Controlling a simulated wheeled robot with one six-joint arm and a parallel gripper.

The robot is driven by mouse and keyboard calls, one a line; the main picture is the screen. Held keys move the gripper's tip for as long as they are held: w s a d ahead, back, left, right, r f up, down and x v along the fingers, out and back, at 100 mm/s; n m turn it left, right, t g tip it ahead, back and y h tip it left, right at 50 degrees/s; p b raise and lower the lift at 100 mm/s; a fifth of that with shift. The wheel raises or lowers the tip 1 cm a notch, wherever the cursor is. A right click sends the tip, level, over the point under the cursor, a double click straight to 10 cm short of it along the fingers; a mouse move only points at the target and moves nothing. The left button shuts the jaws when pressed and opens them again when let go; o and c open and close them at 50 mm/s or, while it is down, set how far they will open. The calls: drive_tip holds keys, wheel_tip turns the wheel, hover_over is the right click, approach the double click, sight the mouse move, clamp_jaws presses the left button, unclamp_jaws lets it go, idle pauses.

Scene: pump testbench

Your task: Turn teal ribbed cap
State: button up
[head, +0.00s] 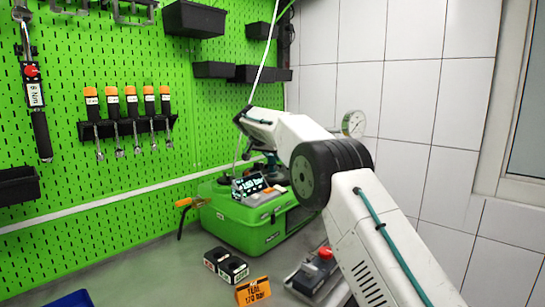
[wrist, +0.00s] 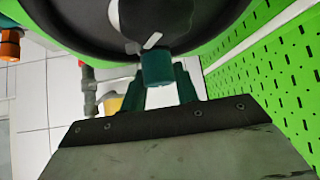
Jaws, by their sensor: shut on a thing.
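The teal ribbed cap (wrist: 157,66) shows in the wrist view, at the lower rim of a large dark round part. A pale pointer-like mark sits just above it. My gripper (wrist: 160,78) has its two teal fingers on either side of the cap and is shut on it. In the head view my arm reaches to the green pump unit (head: 248,228), and the cap and fingertips are hidden behind it. A small lit display (head: 249,185) sits on the unit; its reading is too small to be sure of. An orange sign (head: 253,291) reads "TEAL 170 bar".
A round gauge (head: 353,123) stands beyond my arm. An orange-handled lever (head: 187,203) sticks out left of the unit. Tools hang on the green pegboard (head: 150,62).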

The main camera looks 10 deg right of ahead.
drive_tip(key=shift+a+m+h, duration=0.1)
drive_tip(key=shift+m+h, duration=0.2)
drive_tip(key=shift+m, duration=0.2)
drive_tip(key=o, duration=1)
drive_tip(key=v, duration=0.7)
drive_tip(key=shift+a+r, duration=0.2)
drive_tip(key=shift+r, duration=0.1)
drive_tip(key=shift+s+r, duration=0.1)
